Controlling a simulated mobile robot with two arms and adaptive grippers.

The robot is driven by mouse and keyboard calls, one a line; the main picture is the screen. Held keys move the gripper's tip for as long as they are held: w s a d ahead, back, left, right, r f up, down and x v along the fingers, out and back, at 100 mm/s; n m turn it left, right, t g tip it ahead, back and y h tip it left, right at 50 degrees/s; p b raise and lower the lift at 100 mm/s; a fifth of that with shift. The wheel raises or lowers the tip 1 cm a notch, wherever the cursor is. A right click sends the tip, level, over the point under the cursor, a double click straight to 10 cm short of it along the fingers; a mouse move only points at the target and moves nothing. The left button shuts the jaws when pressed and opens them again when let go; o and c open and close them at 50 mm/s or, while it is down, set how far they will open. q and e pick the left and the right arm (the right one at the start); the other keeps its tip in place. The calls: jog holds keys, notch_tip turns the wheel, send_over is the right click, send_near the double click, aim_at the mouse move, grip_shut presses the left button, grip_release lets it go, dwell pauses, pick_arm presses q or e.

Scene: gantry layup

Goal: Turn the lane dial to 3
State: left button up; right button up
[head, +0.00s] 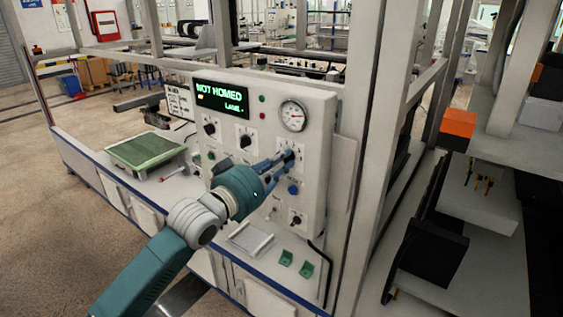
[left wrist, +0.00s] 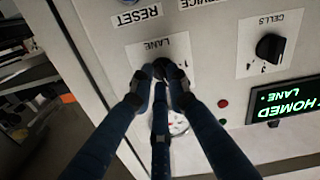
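The lane dial (head: 289,156) is a dark knob on a white label, on the right side of the upright control panel (head: 318,190). My left gripper (head: 284,160) reaches it from the front left. In the left wrist view, turned upside down, the three dark blue fingers (left wrist: 160,76) come together around the dial under the word LANE. The fingertips hide most of the knob, so I cannot read its setting. The display (head: 222,98) reads NOT HOMED in green, with a LANE line showing a dash. My right gripper is not in view.
Other black knobs (head: 209,129), a gauge (head: 293,116) and a blue button (head: 293,189) surround the dial. A green mat (head: 145,150) lies on the bench at left. A grey post (head: 378,130) stands close to the right of the panel.

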pick_arm(q)
jog(key=o, duration=0.4)
jog(key=v, duration=1.2)
